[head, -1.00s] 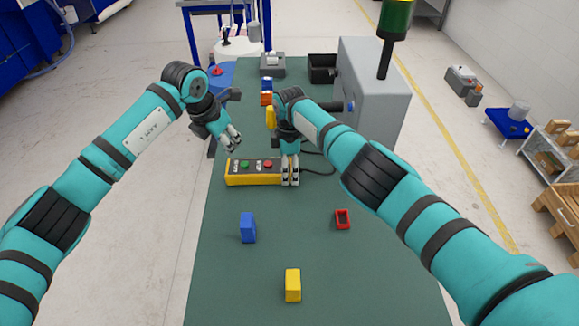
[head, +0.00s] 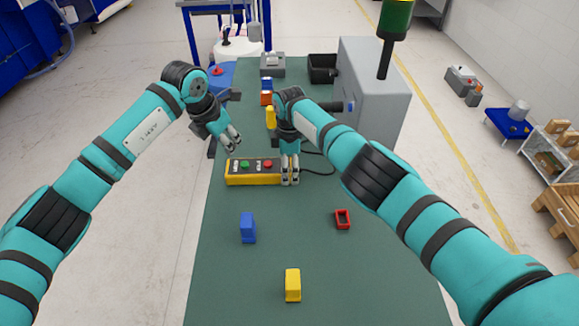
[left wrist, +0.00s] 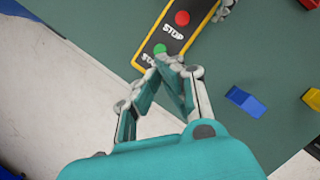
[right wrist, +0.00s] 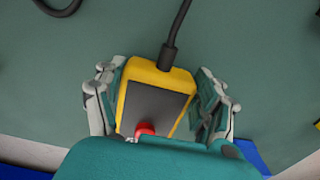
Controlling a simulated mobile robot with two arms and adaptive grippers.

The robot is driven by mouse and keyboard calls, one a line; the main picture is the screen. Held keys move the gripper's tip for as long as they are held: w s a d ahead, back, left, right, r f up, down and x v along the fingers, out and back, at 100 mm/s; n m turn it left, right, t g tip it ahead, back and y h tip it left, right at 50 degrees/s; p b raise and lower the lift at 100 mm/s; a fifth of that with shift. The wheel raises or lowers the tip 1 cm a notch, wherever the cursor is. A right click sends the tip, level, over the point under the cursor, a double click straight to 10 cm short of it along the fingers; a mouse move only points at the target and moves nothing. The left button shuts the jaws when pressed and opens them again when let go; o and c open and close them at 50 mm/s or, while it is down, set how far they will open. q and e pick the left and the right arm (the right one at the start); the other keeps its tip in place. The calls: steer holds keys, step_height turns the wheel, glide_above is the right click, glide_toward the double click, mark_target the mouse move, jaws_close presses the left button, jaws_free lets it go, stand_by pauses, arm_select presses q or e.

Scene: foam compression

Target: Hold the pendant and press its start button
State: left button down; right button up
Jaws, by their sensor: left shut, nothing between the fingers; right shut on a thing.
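The yellow pendant (head: 252,180) lies on the green table, with a black face, a green start button (head: 245,163) and a red stop button (head: 268,163). My right gripper (head: 290,181) is shut around the pendant's right end, where the cable leaves it. The right wrist view shows the pendant (right wrist: 158,75) between the two fingers. My left gripper (head: 236,146) is shut and empty, above and behind the pendant's left part. In the left wrist view its fingertips (left wrist: 172,62) appear just beside the green button (left wrist: 159,48). Whether they touch it I cannot tell.
A blue block (head: 248,228), a yellow block (head: 293,285) and a red open block (head: 342,219) lie on the near table. Behind stand more coloured blocks, a black bin (head: 323,68) and a large grey machine (head: 378,95). A black cable runs right from the pendant.

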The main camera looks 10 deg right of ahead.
mark_target(247, 164)
arm_select(q)
steer(key=w+d+r+m+t+h, duration=0.1)
steer(key=w+d+m+t+h, duration=0.15)
steer(key=m+t, duration=0.3)
arm_select(e)
steer(key=shift+r, duration=0.1)
arm_select(q)
steer(key=shift+m+g+y, duration=0.25)
steer(key=shift+m+g, duration=0.1)
steer(key=shift+d+f, duration=0.15)
steer(key=shift+f, duration=1.2)
steer(key=shift+d+f, duration=0.2)
steer(key=shift+f, duration=1.15)
steer(key=shift+d+f, duration=0.15)
steer(key=shift+f, duration=1.2)
